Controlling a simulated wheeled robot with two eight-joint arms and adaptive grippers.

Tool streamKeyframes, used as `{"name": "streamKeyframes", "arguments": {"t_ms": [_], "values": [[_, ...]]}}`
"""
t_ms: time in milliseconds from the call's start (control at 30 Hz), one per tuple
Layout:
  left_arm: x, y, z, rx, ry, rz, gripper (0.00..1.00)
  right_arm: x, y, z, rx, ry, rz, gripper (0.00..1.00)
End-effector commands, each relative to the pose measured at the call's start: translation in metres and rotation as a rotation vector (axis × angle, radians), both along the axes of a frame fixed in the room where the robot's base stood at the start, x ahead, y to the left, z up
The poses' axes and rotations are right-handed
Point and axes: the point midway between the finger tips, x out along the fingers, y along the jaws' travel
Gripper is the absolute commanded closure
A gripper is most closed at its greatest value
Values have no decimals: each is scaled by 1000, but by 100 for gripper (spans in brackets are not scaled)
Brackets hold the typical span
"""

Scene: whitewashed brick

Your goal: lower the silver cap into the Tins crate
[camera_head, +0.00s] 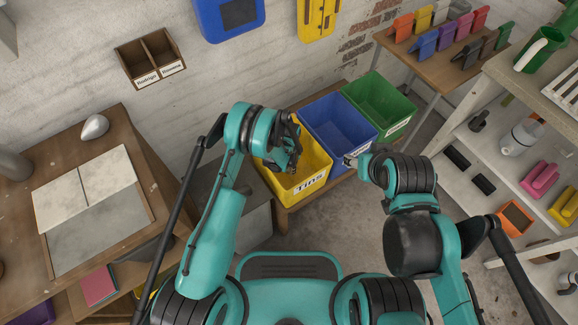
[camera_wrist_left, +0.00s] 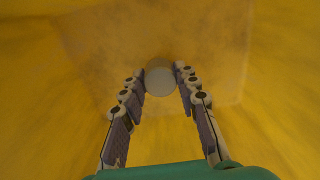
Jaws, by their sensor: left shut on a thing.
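The yellow Tins crate (camera_head: 318,176) stands at the left end of a row of crates, its label facing me. My left gripper (camera_head: 292,160) reaches down into it. In the left wrist view the left gripper (camera_wrist_left: 160,88) points at the crate's yellow floor (camera_wrist_left: 110,55). It is shut on the silver cap (camera_wrist_left: 160,68), a pale round disc between the fingertips. How far the cap is above the floor I cannot tell. The cap is hidden in the head view. My right gripper (camera_head: 352,161) is near the blue crate's front; its finger state is unclear.
A blue crate (camera_head: 345,128) and a green crate (camera_head: 385,98) stand to the right of the yellow one on a low wooden bench. A wooden table (camera_head: 150,205) is on the left, shelves (camera_head: 485,150) on the right. Floor in front is clear.

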Motion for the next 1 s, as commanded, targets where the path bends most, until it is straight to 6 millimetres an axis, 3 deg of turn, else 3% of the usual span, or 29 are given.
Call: {"name": "streamKeyframes", "arguments": {"t_ms": [1000], "values": [[0,0,-15,0,0,0,81,0,0,0,0,0,0,51]]}}
